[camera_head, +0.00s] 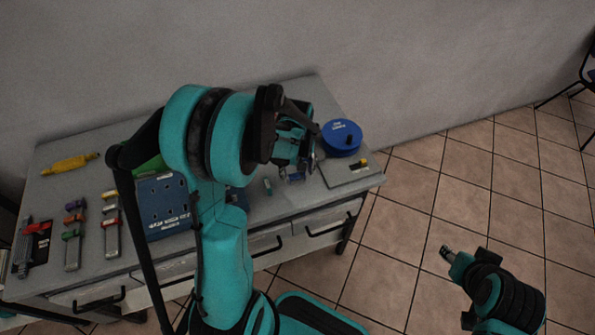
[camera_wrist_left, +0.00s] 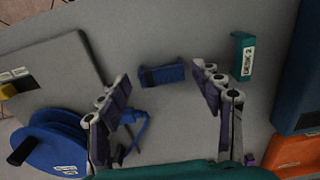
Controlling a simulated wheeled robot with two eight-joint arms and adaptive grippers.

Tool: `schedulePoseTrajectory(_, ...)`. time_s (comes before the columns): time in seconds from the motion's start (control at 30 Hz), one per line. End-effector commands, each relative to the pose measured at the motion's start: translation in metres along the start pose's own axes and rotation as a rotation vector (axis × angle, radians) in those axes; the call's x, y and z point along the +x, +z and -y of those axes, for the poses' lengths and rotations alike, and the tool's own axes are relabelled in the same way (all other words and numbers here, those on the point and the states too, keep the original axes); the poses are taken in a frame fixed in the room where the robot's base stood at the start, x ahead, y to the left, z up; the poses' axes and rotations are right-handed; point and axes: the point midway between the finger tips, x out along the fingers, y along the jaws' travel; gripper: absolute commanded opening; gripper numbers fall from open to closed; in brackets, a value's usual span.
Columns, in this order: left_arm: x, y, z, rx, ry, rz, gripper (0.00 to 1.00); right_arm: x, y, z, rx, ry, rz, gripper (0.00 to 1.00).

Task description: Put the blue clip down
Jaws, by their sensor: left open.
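The blue clip (camera_wrist_left: 162,75) lies on the grey worktop in the left wrist view, between and just beyond the fingertips of my left gripper (camera_wrist_left: 160,84). The gripper is open, and a gap shows between each finger and the clip. In the head view the left gripper (camera_head: 301,152) hangs over the right part of the workbench (camera_head: 258,205), with a little blue (camera_head: 293,178) showing beneath it. A blue strip (camera_wrist_left: 133,125) lies beside the left finger. My right gripper (camera_head: 448,253) is over the tiled floor, too small to tell its jaws.
A green clip marked DESK 2 (camera_wrist_left: 243,57) stands right of the blue clip. A blue spool (camera_head: 341,138) and a grey plate (camera_head: 345,171) are at the right end. A blue box (camera_head: 163,206), several coloured-ended pieces and a yellow tool (camera_head: 69,164) are left.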

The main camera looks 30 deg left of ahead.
Motion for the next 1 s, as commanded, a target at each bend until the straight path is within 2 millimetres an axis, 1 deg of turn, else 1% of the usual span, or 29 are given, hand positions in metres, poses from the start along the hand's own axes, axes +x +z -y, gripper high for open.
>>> schedulePoseTrajectory(0.07, -0.001, 0.000, 0.000, 0.000, 0.000, 0.000, 0.66, -0.001, 0.000, 0.000, 0.000, 0.000, 0.000, 0.40)
schedulePoseTrajectory(0.17, -0.007, 0.000, 0.000, 0.000, 0.000, 0.000, 0.66, -0.005, -0.003, 0.000, 0.000, 0.000, 0.000, 0.40)
schedulePoseTrajectory(0.27, -0.024, 0.000, 0.000, 0.000, 0.000, 0.000, 0.66, -0.010, -0.007, 0.000, 0.000, 0.000, 0.000, 0.40)
schedulePoseTrajectory(0.5, -0.079, 0.000, 0.000, 0.000, 0.000, 0.000, 0.66, -0.027, -0.019, 0.000, 0.000, 0.000, 0.000, 0.40)
schedulePoseTrajectory(0.6, -0.098, 0.000, 0.000, 0.000, 0.000, 0.000, 0.66, -0.032, -0.023, 0.000, 0.000, 0.000, 0.000, 0.40)
schedulePoseTrajectory(0.7, -0.112, 0.000, 0.000, 0.000, 0.000, 0.000, 0.66, -0.036, -0.026, 0.000, 0.000, 0.000, 0.000, 0.40)
schedulePoseTrajectory(0.87, -0.125, 0.002, 0.000, 0.009, 0.003, -0.005, 0.66, -0.038, -0.027, 0.000, 0.000, 0.000, 0.000, 0.40)
schedulePoseTrajectory(0.97, -0.136, 0.012, 0.000, 0.057, 0.023, -0.032, 0.66, -0.038, -0.027, 0.000, 0.000, 0.000, 0.000, 0.40)
schedulePoseTrajectory(1.0, -0.143, 0.019, 0.000, 0.091, 0.037, -0.052, 0.66, -0.038, -0.027, 0.000, 0.000, 0.000, 0.000, 0.40)
